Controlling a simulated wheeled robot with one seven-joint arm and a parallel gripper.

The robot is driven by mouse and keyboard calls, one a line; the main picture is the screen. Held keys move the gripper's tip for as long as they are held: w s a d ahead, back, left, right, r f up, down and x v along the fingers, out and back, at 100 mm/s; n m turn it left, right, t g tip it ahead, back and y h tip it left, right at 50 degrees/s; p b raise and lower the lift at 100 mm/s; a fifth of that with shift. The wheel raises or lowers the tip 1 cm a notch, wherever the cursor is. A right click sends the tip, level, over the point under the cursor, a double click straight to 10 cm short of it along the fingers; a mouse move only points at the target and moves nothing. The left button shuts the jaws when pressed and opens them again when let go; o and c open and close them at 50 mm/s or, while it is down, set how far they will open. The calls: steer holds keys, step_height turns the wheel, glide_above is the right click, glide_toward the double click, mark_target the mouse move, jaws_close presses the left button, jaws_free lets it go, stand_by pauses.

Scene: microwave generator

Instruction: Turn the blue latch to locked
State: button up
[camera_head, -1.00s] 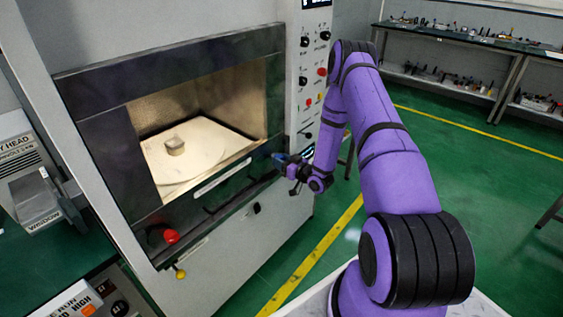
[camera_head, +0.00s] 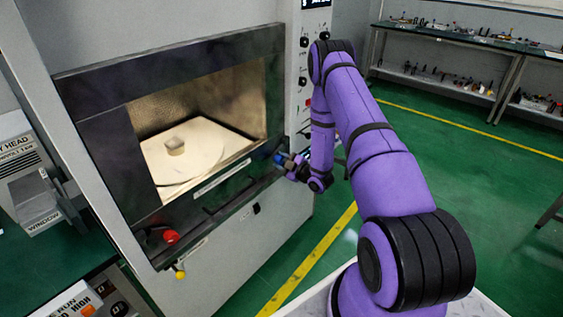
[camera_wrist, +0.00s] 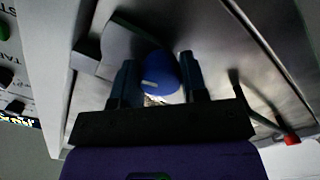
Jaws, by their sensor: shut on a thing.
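The blue latch (camera_wrist: 160,74) shows as a rounded blue knob with a small pale mark in the wrist view. My gripper (camera_wrist: 158,72) has one dark finger on each side of the knob and is shut on it. In the head view my gripper (camera_head: 284,160) is at the right end of the microwave door's lower edge. A bit of the blue latch (camera_head: 279,158) shows there at the fingertips. The rest of the latch is hidden behind the gripper.
The microwave door (camera_head: 100,160) has a lit window, with a small block (camera_head: 175,147) on the round plate inside. A red knob (camera_head: 171,237) and a yellow knob (camera_head: 180,273) are at its lower left. Green floor is free to the right.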

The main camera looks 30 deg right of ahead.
steer(key=shift+n, duration=1.6)
steer(key=o, duration=0.9)
steer(key=shift+o, duration=0.2)
steer(key=shift+s, duration=0.1)
steer(key=v, duration=1)
steer(key=shift+s, duration=0.35)
steer(key=shift+d, duration=0.1)
steer(key=shift+r, duration=0.1)
